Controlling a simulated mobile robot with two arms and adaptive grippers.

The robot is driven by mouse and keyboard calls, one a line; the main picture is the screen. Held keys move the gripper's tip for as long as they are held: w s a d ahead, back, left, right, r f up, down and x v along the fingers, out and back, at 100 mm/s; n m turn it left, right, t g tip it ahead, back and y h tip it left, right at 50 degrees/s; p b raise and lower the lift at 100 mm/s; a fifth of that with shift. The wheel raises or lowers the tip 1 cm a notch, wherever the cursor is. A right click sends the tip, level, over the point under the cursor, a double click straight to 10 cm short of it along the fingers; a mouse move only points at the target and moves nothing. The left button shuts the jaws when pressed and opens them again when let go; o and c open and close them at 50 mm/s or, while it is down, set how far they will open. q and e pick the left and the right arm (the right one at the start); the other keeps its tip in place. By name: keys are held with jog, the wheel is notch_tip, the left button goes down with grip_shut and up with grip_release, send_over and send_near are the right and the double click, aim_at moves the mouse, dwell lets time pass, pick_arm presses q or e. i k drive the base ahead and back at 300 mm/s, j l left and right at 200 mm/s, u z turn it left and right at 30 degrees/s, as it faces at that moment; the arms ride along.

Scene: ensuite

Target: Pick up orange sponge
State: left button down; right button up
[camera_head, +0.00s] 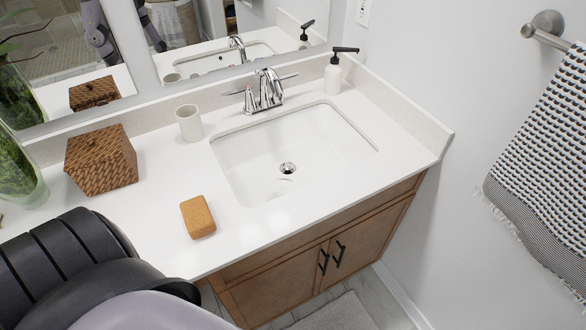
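The orange sponge (198,217) lies flat on the white countertop (150,225), left of the sink and near the counter's front edge. Nothing touches it. A dark ribbed and grey part of my own arm fills the lower left of the head view, to the left of the sponge and in front of the counter. No fingertips of either gripper show in this view.
A woven box (101,162) and a white cup (189,123) stand behind the sponge. The sink (290,150) with a chrome faucet (265,92) lies to its right. A soap dispenser (334,75) stands at the back. A towel (545,165) hangs on the right wall.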

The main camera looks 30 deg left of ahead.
aim_at(199, 221)
jog(key=u, duration=1.9)
